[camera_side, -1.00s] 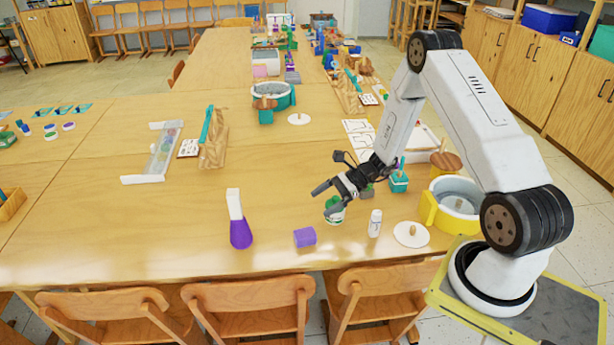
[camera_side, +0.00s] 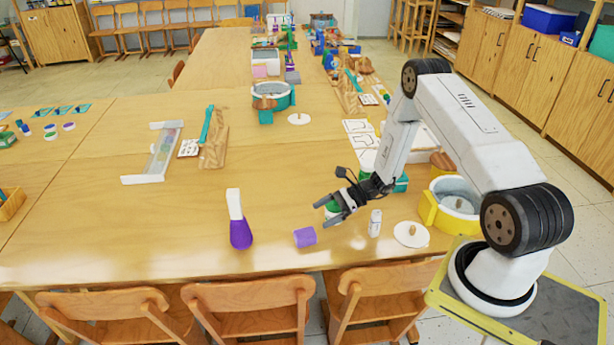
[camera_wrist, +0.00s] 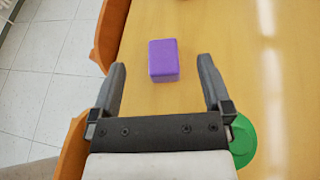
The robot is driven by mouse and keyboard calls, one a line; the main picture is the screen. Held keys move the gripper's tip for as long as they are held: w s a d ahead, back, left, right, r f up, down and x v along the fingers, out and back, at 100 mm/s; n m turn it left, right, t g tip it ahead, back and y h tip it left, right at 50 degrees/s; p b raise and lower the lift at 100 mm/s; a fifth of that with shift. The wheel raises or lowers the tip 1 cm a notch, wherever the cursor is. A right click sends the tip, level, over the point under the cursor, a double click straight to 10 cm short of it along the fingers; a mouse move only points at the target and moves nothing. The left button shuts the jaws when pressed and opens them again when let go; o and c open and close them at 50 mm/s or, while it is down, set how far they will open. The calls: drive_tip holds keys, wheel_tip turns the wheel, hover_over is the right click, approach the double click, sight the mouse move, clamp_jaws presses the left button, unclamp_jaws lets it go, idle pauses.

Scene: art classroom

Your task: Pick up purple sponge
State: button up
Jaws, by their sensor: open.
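The purple sponge (camera_side: 305,236) is a small block lying on the wooden table near its front edge. My gripper (camera_side: 327,214) is open and empty, above the table and just to the right of the sponge in the side view. In the wrist view the sponge (camera_wrist: 163,60) lies ahead of the two spread fingers of my gripper (camera_wrist: 164,75), roughly centred between them and slightly beyond their tips. Nothing hides the sponge, and the fingers appear apart from it.
A purple bottle with a white top (camera_side: 240,230) stands left of the sponge. A small white bottle (camera_side: 375,223) stands to the right. Chairs (camera_side: 250,305) line the front edge.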

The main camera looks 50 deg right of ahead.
sight(299, 234)
wheel_tip(299, 234, down, 3)
drive_tip(key=shift+r, duration=0.1)
drive_tip(key=shift+w+a+f, duration=0.3)
drive_tip(key=shift+a, duration=0.15)
drive_tip(key=shift+x, duration=3.15)
drive_tip(key=c, duration=1.2)
